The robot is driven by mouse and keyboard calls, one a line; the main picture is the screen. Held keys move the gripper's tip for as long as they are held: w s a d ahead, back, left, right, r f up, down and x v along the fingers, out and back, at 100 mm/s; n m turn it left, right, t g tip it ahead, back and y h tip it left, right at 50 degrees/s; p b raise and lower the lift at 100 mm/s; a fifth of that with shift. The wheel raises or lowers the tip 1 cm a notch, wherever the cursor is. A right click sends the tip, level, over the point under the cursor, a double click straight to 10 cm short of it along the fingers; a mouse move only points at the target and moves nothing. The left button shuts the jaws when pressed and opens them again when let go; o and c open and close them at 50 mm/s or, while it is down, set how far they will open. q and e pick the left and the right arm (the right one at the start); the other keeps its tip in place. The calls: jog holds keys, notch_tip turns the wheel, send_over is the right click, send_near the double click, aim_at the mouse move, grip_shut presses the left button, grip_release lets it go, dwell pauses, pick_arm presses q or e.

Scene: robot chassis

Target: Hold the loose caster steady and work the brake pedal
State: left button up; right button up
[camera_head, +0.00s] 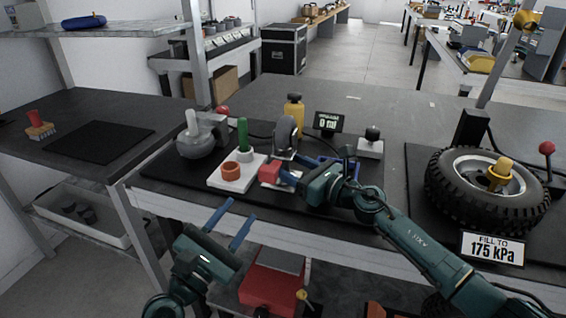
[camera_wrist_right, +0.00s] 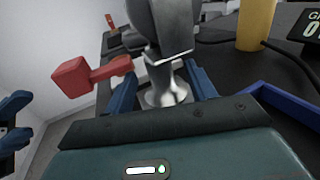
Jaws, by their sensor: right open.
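The loose caster (camera_head: 287,132) stands on the dark mat with its grey wheel up and a shiny metal stem below; it also shows in the right wrist view (camera_wrist_right: 172,25). Its red brake pedal (camera_head: 270,172) sticks out at the lower left and shows in the right wrist view (camera_wrist_right: 72,78). My right gripper (camera_head: 292,168) is open, its blue fingers on either side of the stem; in the right wrist view (camera_wrist_right: 160,75) contact is not clear. My left gripper (camera_head: 231,220) is open and empty in front of the table edge, apart from the caster.
Left of the caster are a white block (camera_head: 223,182) with an orange ring and green peg, and a grey rounded device (camera_head: 203,138). A yellow bottle (camera_head: 294,108) and display (camera_head: 328,122) stand behind. A tyre (camera_head: 465,210) lies at right.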

aim_at(288, 166)
jog(key=shift+x, duration=1.85)
jog(key=shift+c, duration=0.3)
grip_shut()
